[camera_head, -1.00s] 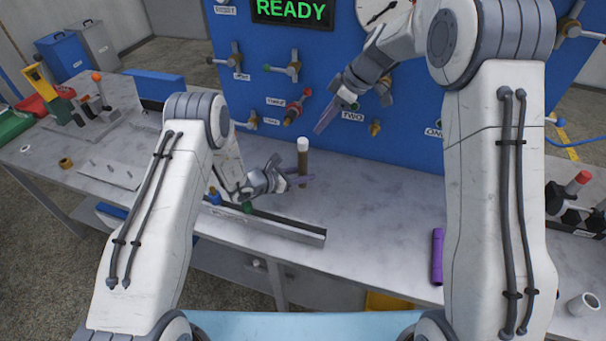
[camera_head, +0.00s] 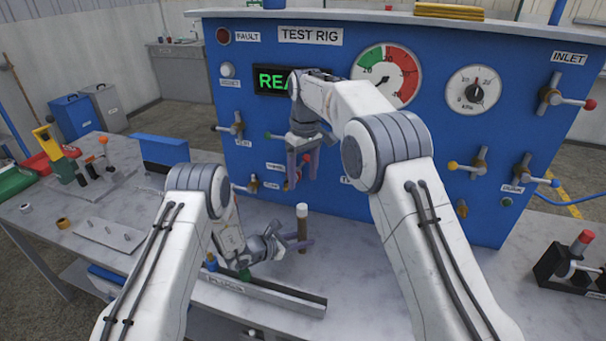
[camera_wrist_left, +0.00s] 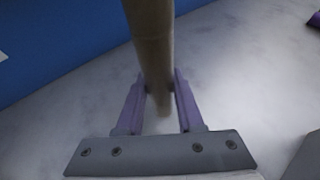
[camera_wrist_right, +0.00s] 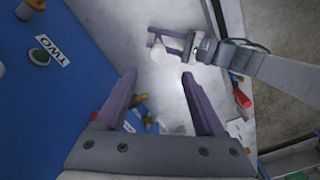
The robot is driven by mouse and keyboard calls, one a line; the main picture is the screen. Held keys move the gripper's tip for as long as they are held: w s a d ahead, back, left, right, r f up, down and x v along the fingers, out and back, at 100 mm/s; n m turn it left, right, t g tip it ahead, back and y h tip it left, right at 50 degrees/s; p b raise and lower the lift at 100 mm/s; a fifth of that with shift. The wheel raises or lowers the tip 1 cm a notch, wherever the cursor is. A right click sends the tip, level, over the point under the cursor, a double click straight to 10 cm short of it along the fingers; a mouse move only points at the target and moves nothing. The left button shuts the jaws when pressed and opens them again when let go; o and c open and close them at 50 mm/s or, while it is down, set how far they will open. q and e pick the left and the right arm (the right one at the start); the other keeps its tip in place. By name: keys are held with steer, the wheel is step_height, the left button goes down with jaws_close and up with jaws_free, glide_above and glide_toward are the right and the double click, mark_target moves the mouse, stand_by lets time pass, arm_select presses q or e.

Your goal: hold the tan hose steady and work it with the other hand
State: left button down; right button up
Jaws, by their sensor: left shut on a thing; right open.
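The tan hose (camera_head: 302,228) stands upright above the bench, with a white top end. My left gripper (camera_head: 301,245) is shut on the tan hose, low on its length. In the left wrist view the tan hose (camera_wrist_left: 152,45) runs up between the two purple fingers (camera_wrist_left: 158,105). My right gripper (camera_head: 303,160) is open and empty, fingers pointing down, above the hose and in front of the blue rig. In the right wrist view its fingers (camera_wrist_right: 160,95) are spread, and the hose's white end (camera_wrist_right: 163,52) shows below, beyond the fingertips.
The blue test rig (camera_head: 330,60) stands behind, with valve handles and gauges sticking out. A grey rail (camera_head: 262,292) lies in front of my left gripper. A black block with a red-topped part (camera_head: 572,262) is at the right. The bench between is mostly clear.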

mark_target(302, 206)
steer(key=shift+m, duration=0.3)
step_height(302, 206, down, 12)
steer(key=shift+r, duration=0.1)
stand_by(0.3)
steer(key=shift+a, duration=0.1)
jaws_close()
jaws_free()
step_height(302, 206, up, 13)
step_height(302, 206, down, 12)
stand_by(0.9)
